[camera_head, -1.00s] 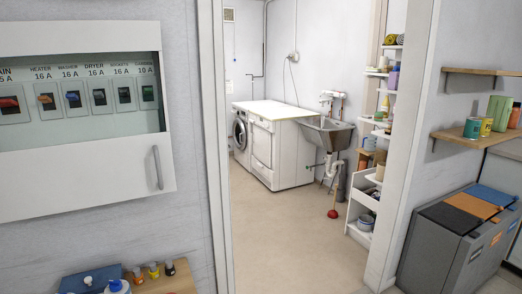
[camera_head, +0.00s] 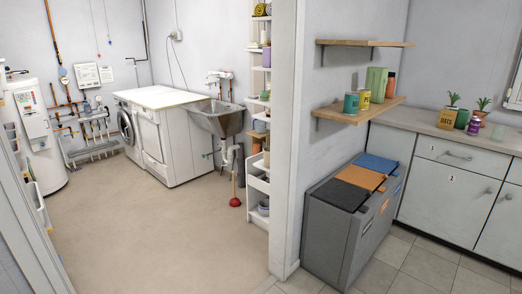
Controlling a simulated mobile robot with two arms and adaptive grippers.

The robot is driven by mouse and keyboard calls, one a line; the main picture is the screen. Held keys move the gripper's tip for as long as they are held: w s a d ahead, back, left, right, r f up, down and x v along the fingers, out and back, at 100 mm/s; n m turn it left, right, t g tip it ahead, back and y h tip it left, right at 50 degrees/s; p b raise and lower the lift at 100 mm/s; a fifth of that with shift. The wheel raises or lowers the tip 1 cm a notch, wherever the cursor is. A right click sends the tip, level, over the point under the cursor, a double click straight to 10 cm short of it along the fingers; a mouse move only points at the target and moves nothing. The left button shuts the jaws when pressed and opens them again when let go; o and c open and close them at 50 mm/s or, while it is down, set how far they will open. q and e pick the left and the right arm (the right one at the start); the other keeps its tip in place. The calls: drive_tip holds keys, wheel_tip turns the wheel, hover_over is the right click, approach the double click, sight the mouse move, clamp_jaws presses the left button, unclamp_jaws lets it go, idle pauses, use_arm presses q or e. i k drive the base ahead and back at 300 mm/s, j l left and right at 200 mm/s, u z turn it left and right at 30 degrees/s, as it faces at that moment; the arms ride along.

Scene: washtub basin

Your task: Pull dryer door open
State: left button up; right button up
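Two white front-loading machines stand side by side against the far wall of the room beyond the doorway, under one pale top. The farther one (camera_head: 126,124) has a round dark door that looks closed. The nearer one (camera_head: 154,140) shows a plain white front with no round window visible; its door looks closed. I cannot tell from labels which is the dryer. Neither of my grippers is in view.
A metal sink (camera_head: 218,117) stands right of the machines, with a red plunger (camera_head: 235,200) on the floor. A white shelf unit (camera_head: 258,180) and wall end (camera_head: 288,140) border the doorway. Grey bins (camera_head: 335,235) stand right. The beige floor (camera_head: 150,225) is clear.

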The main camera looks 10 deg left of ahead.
sight(149, 132)
drive_tip(key=i+l+u, duration=0.1)
drive_tip(key=i, duration=0.45)
drive_tip(key=i+l, duration=0.2)
drive_tip(key=i, duration=0.3)
drive_tip(key=j+u, duration=0.05)
